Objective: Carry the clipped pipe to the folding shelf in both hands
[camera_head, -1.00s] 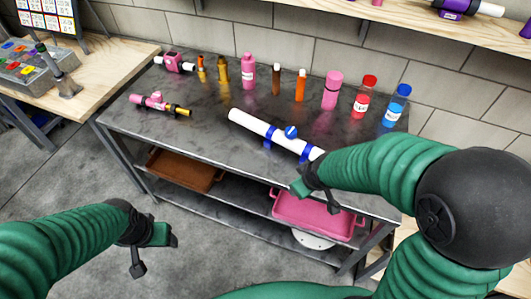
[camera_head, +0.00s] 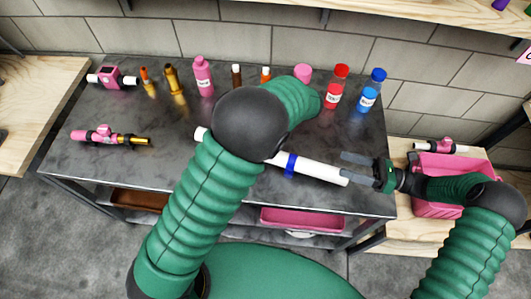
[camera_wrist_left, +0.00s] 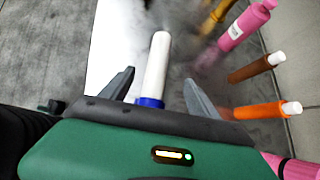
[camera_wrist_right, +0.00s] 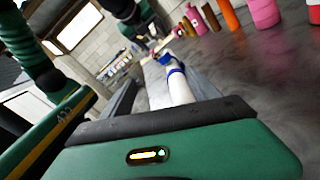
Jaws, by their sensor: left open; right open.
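The white pipe (camera_head: 318,170) with blue clips (camera_head: 290,163) lies on the dark metal table. My left arm covers its middle in the head view. My right gripper (camera_head: 347,168) is open at the pipe's right end, a finger on either side. In the right wrist view the pipe (camera_wrist_right: 180,90) runs away between the fingers. My left gripper is hidden in the head view. The left wrist view shows it (camera_wrist_left: 157,82) open, with the pipe (camera_wrist_left: 157,62) and a blue clip (camera_wrist_left: 150,102) between or just below its fingers. I cannot tell which surface is the folding shelf.
Bottles stand along the table's back, including a pink one (camera_head: 203,78), a red one (camera_head: 337,88) and a blue one (camera_head: 371,92). A pink and gold tool (camera_head: 108,136) lies at the left. A pink bin (camera_head: 433,204) sits on wood at the right.

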